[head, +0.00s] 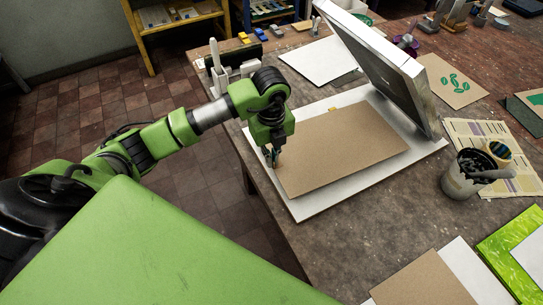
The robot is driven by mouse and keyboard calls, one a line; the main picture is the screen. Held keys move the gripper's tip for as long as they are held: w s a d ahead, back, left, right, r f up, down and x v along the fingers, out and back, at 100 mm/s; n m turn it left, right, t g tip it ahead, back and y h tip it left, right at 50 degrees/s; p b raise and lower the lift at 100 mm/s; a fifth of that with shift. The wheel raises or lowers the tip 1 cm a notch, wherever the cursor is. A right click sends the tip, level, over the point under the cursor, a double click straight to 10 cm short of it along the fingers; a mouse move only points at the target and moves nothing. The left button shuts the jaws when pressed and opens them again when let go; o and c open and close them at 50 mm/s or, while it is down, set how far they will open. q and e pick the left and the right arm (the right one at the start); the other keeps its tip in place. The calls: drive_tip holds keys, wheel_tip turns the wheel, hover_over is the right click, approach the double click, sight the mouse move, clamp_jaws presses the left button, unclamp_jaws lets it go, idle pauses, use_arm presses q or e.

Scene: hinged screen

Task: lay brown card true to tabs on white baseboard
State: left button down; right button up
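The brown card (345,145) lies on the white baseboard (310,209), with a white margin showing along its front and left sides. It looks flat, though I cannot tell whether all edges touch the board. One small yellow tab (332,110) shows at the card's back edge; other tabs are not visible. My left gripper (271,158) points down at the card's left edge. Its fingers are small and dark, and I cannot tell whether they grip the card. My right gripper is out of view.
The hinged screen (385,75) stands tilted up over the board's back right. A white holder (232,75) is at the table's left edge. More brown card (425,283) lies in front. Table between is clear.

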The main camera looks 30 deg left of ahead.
use_arm(q)
drive_tip(key=shift+f+n, duration=0.1)
drive_tip(key=shift+n, duration=0.2)
drive_tip(key=shift+f+b, duration=0.9)
drive_tip(key=shift+f, duration=0.15)
idle(0.3)
drive_tip(key=shift+w+a+f, duration=0.1)
drive_tip(key=shift+w+f, duration=0.05)
drive_tip(key=shift+w, duration=0.2)
idle(0.5)
drive_tip(key=c, duration=2.2)
unclamp_jaws()
drive_tip(key=shift+o, duration=0.3)
